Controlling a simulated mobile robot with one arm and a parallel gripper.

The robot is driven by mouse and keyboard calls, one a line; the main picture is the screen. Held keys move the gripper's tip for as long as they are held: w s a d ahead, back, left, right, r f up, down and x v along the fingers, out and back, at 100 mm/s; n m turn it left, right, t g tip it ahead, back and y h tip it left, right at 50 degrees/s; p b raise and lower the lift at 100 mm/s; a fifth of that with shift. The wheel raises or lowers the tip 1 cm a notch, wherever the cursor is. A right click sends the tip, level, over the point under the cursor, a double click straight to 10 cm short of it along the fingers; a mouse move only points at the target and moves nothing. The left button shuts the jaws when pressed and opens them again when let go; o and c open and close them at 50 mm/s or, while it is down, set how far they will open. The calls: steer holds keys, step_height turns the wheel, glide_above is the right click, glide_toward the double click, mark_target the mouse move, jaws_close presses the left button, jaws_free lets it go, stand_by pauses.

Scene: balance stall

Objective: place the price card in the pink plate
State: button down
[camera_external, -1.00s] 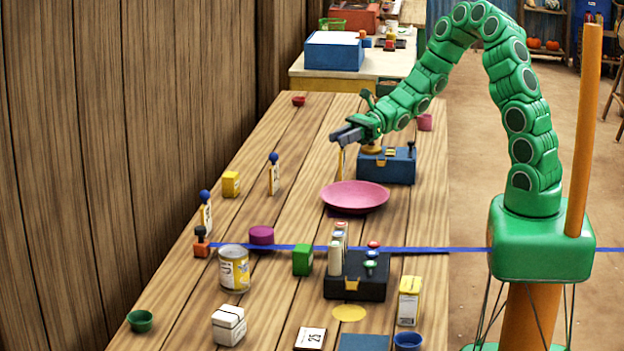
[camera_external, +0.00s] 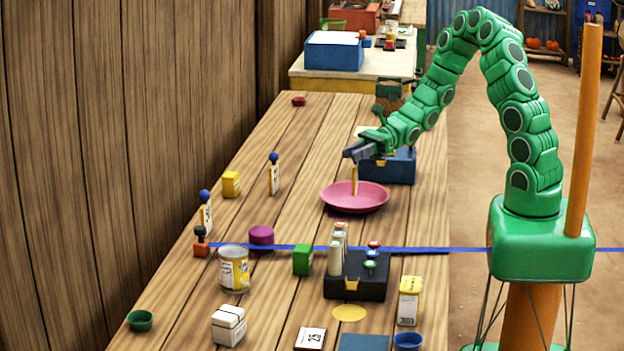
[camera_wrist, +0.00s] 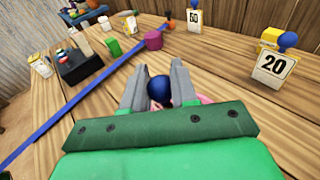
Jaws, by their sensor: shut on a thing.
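The pink plate (camera_external: 372,203) lies on the wooden table in the external view. A sliver of the plate (camera_wrist: 206,99) shows behind my fingers in the wrist view. My gripper (camera_external: 353,150) is above the plate and shut on the price card (camera_external: 354,180). The card hangs upright, almost edge-on, over the plate's middle. I cannot tell if its lower edge touches the plate. In the wrist view the card's dark blue knob (camera_wrist: 160,90) sits between my fingers (camera_wrist: 158,82); the card's face is hidden.
A blue box (camera_external: 400,167) stands close behind the plate to the right. Two other blue-knobbed cards (camera_external: 274,178) (camera_external: 206,217) stand on the left. A blue strip (camera_external: 420,250) crosses the table in front. Bare table surrounds the plate's left side.

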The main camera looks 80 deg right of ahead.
mark_target(356, 165)
steer(key=shift+f, duration=1.75)
steer(key=shift+f, duration=0.1)
steer(key=c, duration=0.9)
jaws_free()
